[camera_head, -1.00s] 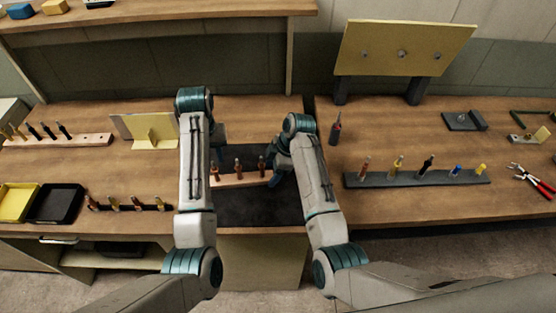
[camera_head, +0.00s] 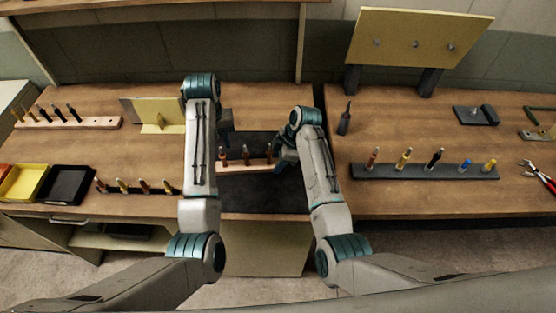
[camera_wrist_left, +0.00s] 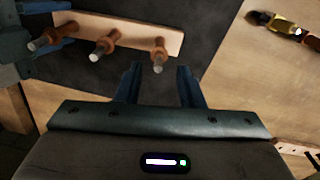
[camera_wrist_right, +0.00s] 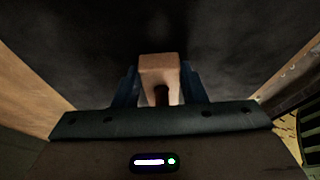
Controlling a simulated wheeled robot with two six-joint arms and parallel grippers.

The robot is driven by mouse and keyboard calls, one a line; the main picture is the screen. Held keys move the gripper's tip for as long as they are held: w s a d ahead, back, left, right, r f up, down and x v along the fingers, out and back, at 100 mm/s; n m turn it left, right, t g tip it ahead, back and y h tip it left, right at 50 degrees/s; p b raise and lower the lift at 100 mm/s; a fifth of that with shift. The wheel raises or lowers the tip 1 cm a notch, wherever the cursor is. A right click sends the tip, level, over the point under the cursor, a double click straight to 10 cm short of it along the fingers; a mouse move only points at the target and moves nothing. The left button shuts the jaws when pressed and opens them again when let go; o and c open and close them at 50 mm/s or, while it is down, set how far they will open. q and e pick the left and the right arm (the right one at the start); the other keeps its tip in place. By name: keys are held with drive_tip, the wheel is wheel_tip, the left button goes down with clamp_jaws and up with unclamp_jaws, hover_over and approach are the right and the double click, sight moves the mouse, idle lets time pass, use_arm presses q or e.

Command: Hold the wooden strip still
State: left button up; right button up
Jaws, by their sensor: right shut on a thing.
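The wooden strip (camera_head: 245,167) is pale and lies on a black mat (camera_head: 266,195) in the middle of the bench. It carries three copper-brown fasteners (camera_head: 246,155) standing in a row. My right gripper (camera_head: 281,158) is shut on the strip's right end. In the right wrist view the strip's end (camera_wrist_right: 158,63) sits between the fingers (camera_wrist_right: 160,88). My left gripper is mostly hidden behind its arm in the head view. In the left wrist view its fingers (camera_wrist_left: 158,85) are apart and empty, beside the strip (camera_wrist_left: 130,32) and not touching it.
Left of the mat are a dark fastener rack (camera_head: 137,188), a black tray (camera_head: 66,185), a yellow tray (camera_head: 25,183) and a cream angled stand (camera_head: 152,112). On the right, a grey rack (camera_head: 425,173) holds several tools, with a yellow panel (camera_head: 415,45) behind. The mat's front is clear.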

use_arm(q)
drive_tip(key=a+n, duration=0.1)
drive_tip(key=n, duration=0.2)
drive_tip(key=n+t+h, duration=0.3)
drive_tip(key=n+h, duration=0.4)
drive_tip(key=n, duration=1.2)
hover_over(220, 168)
drive_tip(key=shift+f, duration=3)
drive_tip(key=shift+a, duration=0.1)
clamp_jaws()
